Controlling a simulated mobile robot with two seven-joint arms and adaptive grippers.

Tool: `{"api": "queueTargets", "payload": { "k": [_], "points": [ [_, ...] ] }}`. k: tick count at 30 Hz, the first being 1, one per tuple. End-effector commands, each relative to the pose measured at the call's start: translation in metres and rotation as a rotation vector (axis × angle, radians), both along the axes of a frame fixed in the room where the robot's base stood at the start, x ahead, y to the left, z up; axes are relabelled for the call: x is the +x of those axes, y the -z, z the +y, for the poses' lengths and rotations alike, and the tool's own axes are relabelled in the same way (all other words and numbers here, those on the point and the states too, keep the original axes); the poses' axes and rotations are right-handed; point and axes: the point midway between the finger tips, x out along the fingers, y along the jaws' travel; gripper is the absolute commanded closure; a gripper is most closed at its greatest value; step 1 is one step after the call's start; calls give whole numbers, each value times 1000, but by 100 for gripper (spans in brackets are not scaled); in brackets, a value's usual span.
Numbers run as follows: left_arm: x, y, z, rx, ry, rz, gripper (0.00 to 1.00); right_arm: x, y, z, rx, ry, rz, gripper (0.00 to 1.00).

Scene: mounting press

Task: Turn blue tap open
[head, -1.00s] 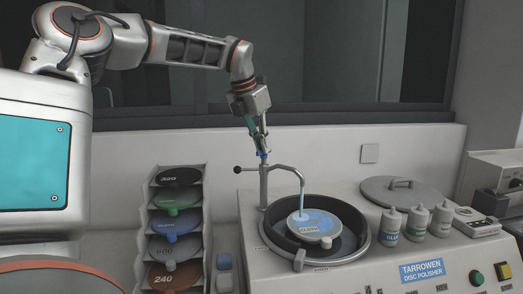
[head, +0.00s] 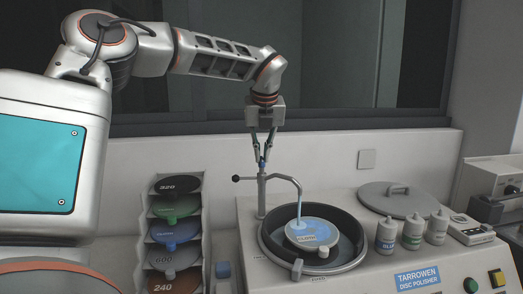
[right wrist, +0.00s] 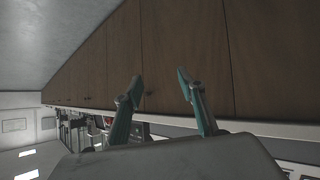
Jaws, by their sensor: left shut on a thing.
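The blue tap (head: 262,164) is a small blue handle on top of the grey upright post of the polisher's water pipe. My left gripper (head: 263,160) points straight down from above, shut on the blue tap, whose sides its fingertips mostly hide. The bent grey spout (head: 287,179) reaches right from the post over the bowl. A pale blue stream (head: 299,212) runs from its end down to the blue-grey wet disc. In the right wrist view my right gripper (right wrist: 160,79) is open and empty, facing wooden cupboard doors.
A black-knobbed lever (head: 237,179) sticks out left of the post. The black bowl (head: 349,228) is below the spout. A rack of coloured discs (head: 177,232) stands left. A grey lid (head: 398,200) and bottles (head: 412,233) are at right. The wall is close behind.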

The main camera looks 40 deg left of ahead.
Motion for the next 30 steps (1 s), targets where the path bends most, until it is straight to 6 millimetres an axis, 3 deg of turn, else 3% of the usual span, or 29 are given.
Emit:
{"api": "queueTargets", "payload": {
  "k": [21, 22, 23, 30],
  "points": [
    [0, 0, -1, -2, -72, 1, 100, -4, 6, -8, -11, 12, 20, 60],
    [0, 0, -1, -2, -72, 1, 85, -4, 6, -8, -11, 12, 20, 60],
    [0, 0, -1, -2, -72, 1, 77, -4, 6, -7, -11, 12, 20, 60],
    [0, 0, -1, -1, -71, 0, 76, -5, 5, -4, -7, 8, 20, 60]
  ]
}}
